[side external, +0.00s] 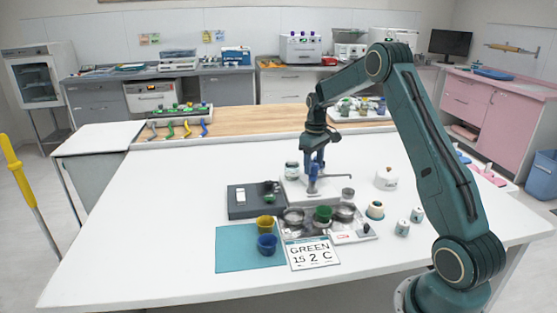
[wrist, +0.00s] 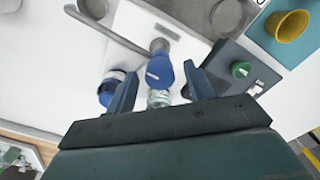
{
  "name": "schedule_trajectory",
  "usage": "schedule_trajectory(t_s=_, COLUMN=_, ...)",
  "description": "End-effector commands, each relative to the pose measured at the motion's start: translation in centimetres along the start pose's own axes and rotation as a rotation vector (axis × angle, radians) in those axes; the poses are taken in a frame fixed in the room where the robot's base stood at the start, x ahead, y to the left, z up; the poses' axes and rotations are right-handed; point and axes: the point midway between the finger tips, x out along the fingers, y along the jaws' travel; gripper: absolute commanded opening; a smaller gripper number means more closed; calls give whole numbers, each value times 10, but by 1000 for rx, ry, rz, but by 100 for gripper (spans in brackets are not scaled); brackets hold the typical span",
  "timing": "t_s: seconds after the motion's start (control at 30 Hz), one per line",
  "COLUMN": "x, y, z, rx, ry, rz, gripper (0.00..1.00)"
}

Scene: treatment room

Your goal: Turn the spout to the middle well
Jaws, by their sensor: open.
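The grey spout (side external: 335,178) is a thin level pipe on a post with a blue part, pointing right in the side view. In the wrist view the spout (wrist: 115,32) runs to the upper left from its blue part (wrist: 159,70). The metal wells (side external: 293,216) stand in a row in front; a green cup (side external: 323,214) is at the middle one. Wells also show at the top of the wrist view (wrist: 229,18). My gripper (side external: 313,178) is over the spout's post. In the wrist view my gripper (wrist: 160,82) is open, its fingers either side of the blue part, with gaps.
A dark box (side external: 243,203), a teal mat (side external: 232,248) with yellow (side external: 265,223) and blue (side external: 267,244) cups, and a sign reading GREEN (side external: 311,254) lie nearby.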

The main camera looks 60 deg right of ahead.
Motion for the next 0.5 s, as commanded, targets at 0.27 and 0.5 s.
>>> schedule_trajectory(t_s=0.27, x=0, y=0, z=0, rx=0, ry=0, rz=0, gripper=43)
schedule_trajectory(t_s=0.5, x=0, y=0, z=0, rx=0, ry=0, rz=0, gripper=0)
